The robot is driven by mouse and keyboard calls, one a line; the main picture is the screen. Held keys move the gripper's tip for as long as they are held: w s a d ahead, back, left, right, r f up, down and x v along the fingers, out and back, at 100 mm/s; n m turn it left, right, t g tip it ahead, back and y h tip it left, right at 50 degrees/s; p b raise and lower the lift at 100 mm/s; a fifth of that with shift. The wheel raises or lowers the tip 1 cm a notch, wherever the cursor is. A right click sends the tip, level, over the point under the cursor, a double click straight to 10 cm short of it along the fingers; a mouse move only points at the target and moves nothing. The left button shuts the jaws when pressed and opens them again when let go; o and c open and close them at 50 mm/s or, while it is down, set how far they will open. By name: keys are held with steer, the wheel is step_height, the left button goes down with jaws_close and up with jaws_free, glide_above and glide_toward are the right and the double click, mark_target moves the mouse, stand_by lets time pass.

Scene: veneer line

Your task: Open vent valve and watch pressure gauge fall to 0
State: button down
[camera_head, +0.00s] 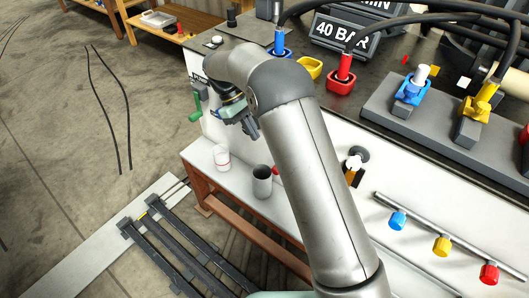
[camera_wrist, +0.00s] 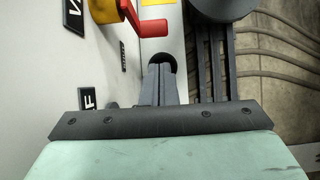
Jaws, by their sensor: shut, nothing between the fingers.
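My gripper (camera_head: 250,128) is at the left end of the white cabinet in the head view, partly behind my wrist. In the wrist view my gripper (camera_wrist: 160,72) is shut and empty, its fingers pointing away from the camera alongside the white panel. A red lever (camera_wrist: 148,25) on a yellow valve body (camera_wrist: 110,10) is at the top, ahead of the fingers and apart from them. A black label (camera_wrist: 74,14) beside it is cut off. A green handle (camera_head: 196,107) is on the cabinet's left end. I cannot make out a readable pressure gauge or tell which valve is the vent.
A white cup (camera_head: 222,158) and a dark grey cup (camera_head: 262,182) stand on the low shelf. Blue (camera_head: 397,221), yellow (camera_head: 441,246) and red (camera_head: 488,274) fittings are on the front. Dark rails (camera_head: 170,250) lie on the floor.

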steer(key=b+x, duration=0.1)
steer(key=x, duration=0.8)
steer(key=shift+s+d+f, duration=0.1)
steer(key=shift+d+f, duration=0.05)
steer(key=shift+f, duration=0.25)
